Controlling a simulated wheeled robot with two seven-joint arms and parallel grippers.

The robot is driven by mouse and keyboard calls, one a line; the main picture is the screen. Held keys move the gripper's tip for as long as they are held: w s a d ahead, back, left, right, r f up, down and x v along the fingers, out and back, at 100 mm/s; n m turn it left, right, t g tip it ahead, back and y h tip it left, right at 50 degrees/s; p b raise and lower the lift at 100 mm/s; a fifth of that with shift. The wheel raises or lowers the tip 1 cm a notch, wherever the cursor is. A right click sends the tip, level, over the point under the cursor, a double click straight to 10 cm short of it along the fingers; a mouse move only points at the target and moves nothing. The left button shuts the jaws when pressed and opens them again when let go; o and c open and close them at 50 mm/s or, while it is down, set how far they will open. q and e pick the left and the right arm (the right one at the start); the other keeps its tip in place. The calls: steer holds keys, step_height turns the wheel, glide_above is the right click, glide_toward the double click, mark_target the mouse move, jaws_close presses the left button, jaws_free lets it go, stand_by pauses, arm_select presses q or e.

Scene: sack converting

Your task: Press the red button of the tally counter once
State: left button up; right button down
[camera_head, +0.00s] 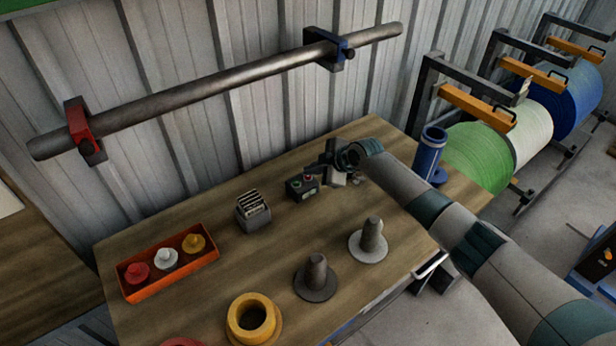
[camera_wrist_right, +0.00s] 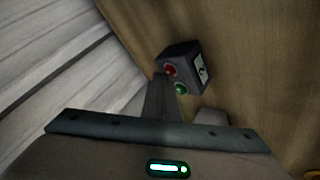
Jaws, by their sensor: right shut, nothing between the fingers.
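The tally counter (camera_head: 301,188) is a small dark box on the wooden table, with a red button (camera_head: 308,177) and a green button (camera_head: 295,183) on top. In the right wrist view the counter (camera_wrist_right: 190,66) shows its red button (camera_wrist_right: 170,70), its green button (camera_wrist_right: 181,89) and a pale display on its side. My right gripper (camera_head: 312,168) is shut and empty, close behind and above the counter. In the wrist view its fingers (camera_wrist_right: 162,90) end near the red button; I cannot tell whether they touch it. My left gripper is not in view.
A grey holder with slotted cards (camera_head: 253,212) stands left of the counter. An orange tray (camera_head: 133,289) with several knobs, a yellow ring (camera_head: 250,318), two spindles (camera_head: 316,278) and a blue cylinder (camera_head: 430,152) stand on the table. A corrugated wall is behind.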

steer(key=shift+f+b, duration=0.35)
steer(key=shift+f, duration=0.05)
stand_by(0.4)
steer(key=shift+r, duration=0.1)
steer(key=shift+r+p, duration=0.45)
steer(key=shift+r, duration=0.35)
steer(key=shift+r, duration=0.1)
step_height(320, 180, up, 5)
steer(key=p, duration=0.3)
stand_by(0.5)
steer(key=shift+f, duration=0.2)
stand_by(0.6)
